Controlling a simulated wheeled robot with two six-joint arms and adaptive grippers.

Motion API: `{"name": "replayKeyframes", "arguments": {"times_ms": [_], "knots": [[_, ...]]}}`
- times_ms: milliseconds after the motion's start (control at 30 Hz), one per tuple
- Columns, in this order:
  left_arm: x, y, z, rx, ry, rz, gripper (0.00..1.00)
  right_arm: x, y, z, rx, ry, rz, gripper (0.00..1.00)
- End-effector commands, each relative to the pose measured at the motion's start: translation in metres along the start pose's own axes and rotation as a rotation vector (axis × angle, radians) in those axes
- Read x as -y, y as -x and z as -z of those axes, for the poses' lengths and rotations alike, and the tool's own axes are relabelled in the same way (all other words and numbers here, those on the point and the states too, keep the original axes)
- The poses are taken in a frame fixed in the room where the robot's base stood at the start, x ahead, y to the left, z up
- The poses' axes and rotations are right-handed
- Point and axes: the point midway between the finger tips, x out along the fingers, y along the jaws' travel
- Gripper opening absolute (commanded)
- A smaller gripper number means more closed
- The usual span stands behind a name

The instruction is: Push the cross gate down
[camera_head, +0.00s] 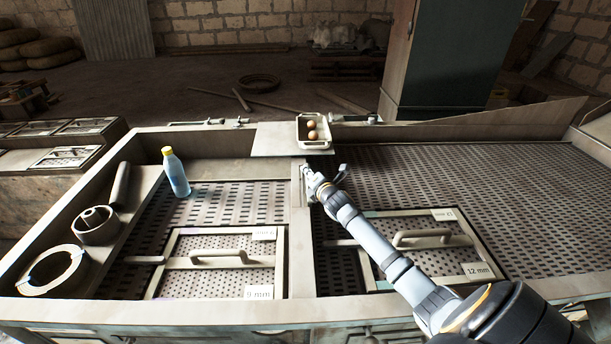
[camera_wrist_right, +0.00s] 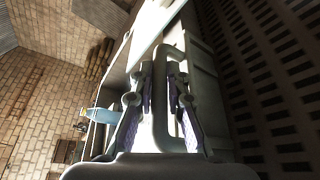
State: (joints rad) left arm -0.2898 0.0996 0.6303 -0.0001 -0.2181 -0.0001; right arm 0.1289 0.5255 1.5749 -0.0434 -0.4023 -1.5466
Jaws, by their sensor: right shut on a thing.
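The cross gate is hard to tell apart from the grey divider (camera_head: 300,240) between the left and right perforated beds. A grey bar handle (camera_wrist_right: 172,50) shows in the wrist view and passes between the fingers of my right gripper (camera_wrist_right: 160,78). The gripper is shut on this handle. In the head view my right gripper (camera_head: 322,180) is at the far part of the divider, just in front of the pale plate (camera_head: 268,142). The gripper and arm hide part of the gate there. My left gripper is not in view.
A blue bottle (camera_head: 176,174) with a yellow cap stands on the left bed. A white tray (camera_head: 301,143) with two brown round things sits behind the gripper. Hatches with handles (camera_head: 219,257) (camera_head: 424,238) lie in both beds. Rings (camera_head: 58,271) lie at left.

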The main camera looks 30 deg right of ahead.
Motion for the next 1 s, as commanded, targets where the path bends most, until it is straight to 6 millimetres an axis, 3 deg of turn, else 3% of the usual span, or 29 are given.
{"name": "replayKeyframes", "arguments": {"times_ms": [133,167,200,567,667,1000], "knots": [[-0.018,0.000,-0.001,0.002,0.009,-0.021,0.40,0.007,0.000,0.003,-0.004,-0.004,0.015,0.00],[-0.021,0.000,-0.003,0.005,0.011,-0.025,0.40,0.007,0.000,0.003,-0.005,-0.004,0.016,0.18],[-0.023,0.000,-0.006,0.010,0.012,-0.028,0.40,0.008,0.000,0.003,-0.005,-0.004,0.016,0.24],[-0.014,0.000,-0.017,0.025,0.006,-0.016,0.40,0.006,0.004,0.002,-0.003,-0.001,0.013,0.24],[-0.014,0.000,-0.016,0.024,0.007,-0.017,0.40,0.006,0.018,0.002,-0.004,0.003,0.012,0.24],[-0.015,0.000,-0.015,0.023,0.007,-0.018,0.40,0.005,0.098,0.003,-0.008,0.011,0.012,0.24]]}}
